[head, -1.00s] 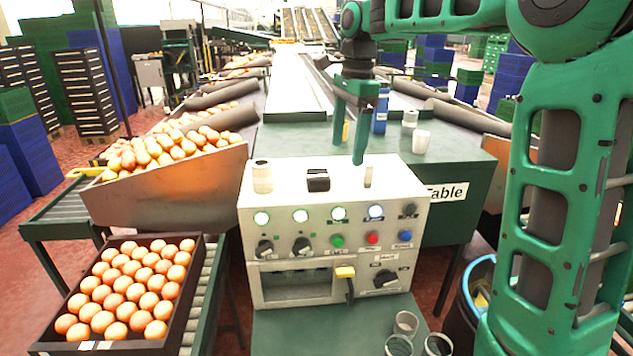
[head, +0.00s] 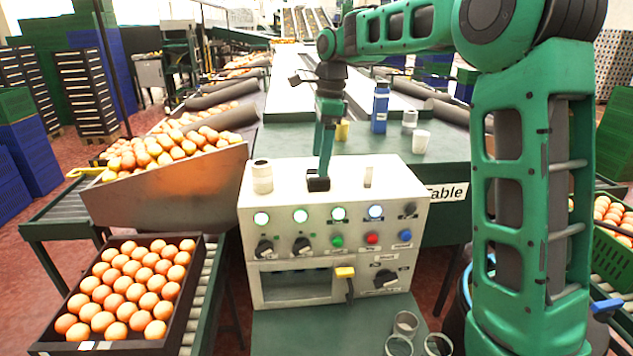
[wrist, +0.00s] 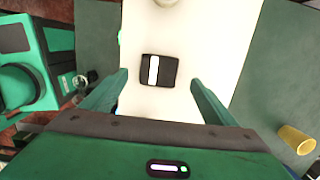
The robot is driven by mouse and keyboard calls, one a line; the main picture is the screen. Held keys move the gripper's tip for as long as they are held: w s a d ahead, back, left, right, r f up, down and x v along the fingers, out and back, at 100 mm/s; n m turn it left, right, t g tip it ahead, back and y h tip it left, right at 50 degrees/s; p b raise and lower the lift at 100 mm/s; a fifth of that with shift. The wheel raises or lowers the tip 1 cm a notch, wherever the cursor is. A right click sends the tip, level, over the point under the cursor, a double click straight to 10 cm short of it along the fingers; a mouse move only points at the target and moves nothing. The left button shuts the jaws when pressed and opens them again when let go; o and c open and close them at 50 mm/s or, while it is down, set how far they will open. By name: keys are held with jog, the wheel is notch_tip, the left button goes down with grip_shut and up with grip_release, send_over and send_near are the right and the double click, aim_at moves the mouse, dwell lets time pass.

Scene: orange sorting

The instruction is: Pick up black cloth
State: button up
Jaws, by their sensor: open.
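The black cloth (head: 318,184) shows as a small dark, block-like piece on top of the white control box (head: 335,215). In the wrist view the black cloth (wrist: 171,71) has a white stripe across it and lies flat on the pale box top. My gripper (head: 323,166) is above it, pointing down, with its fingertips close over it in the head view. In the wrist view my gripper (wrist: 158,80) is open and empty, with one finger on each side of the cloth and a gap to both. The exact height above the cloth is hard to tell.
A white cylinder (head: 262,177) and a small pale upright piece (head: 368,177) stand on the box beside the cloth. Behind are a yellow cup (head: 342,131), a blue carton (head: 380,110) and white cups (head: 421,141). An orange crate (head: 196,262) is at left.

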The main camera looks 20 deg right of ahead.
jog(key=f, duration=0.4)
jog(key=shift+a, duration=0.3)
jog(key=shift+c, duration=0.4)
jog(key=c, duration=1.2)
jog(key=shift+w+r, duration=0.1)
jog(key=shift+r, duration=0.4)
jog(key=r, duration=0.2)
jog(key=a+r, duration=0.1)
jog(key=shift+s+r, duration=0.3)
jog(key=shift+r, duration=0.1)
jog(key=shift+s+a+r, duration=0.9)
jog(key=shift+a+r, duration=0.1)
jog(key=shift+a, duration=0.5)
jog(key=shift+s+a+r, duration=0.9)
jog(key=shift+a+r, duration=0.15)
jog(key=shift+a, duration=0.45)
jog(key=shift+s+a+r, duration=0.9)
jog(key=shift+a+r, duration=0.1)
jog(key=shift+a, duration=0.5)
